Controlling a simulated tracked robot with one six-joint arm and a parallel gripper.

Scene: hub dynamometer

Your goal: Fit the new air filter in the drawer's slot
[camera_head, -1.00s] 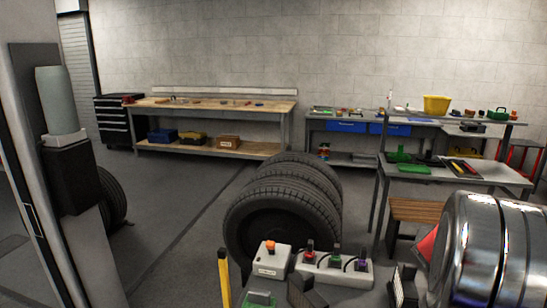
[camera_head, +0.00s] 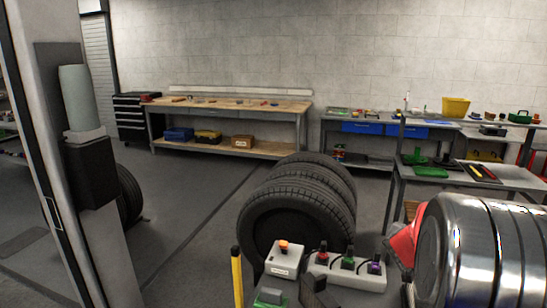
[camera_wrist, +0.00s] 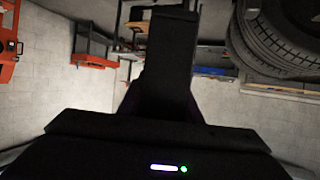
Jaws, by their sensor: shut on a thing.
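My gripper (camera_wrist: 172,85) shows in the wrist view as a dark mass with an upright dark block between its jaws. It is shut on that dark block, whose details are lost in shadow. I cannot tell whether the block is the new air filter. In the head view I cannot make out the gripper, an air filter or a slot. Blue drawer fronts (camera_head: 370,128) show under the back right bench, and they look shut. The gripper is well away from any bench in the wrist view.
Several stacked tyres (camera_head: 298,210) stand on the floor ahead. A chrome drum (camera_head: 485,250) with a red part (camera_head: 404,245) is close at right. A switch box (camera_head: 285,260) and button strip (camera_head: 345,270) are near. A wooden bench (camera_head: 230,108) stands behind. Floor at centre left is clear.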

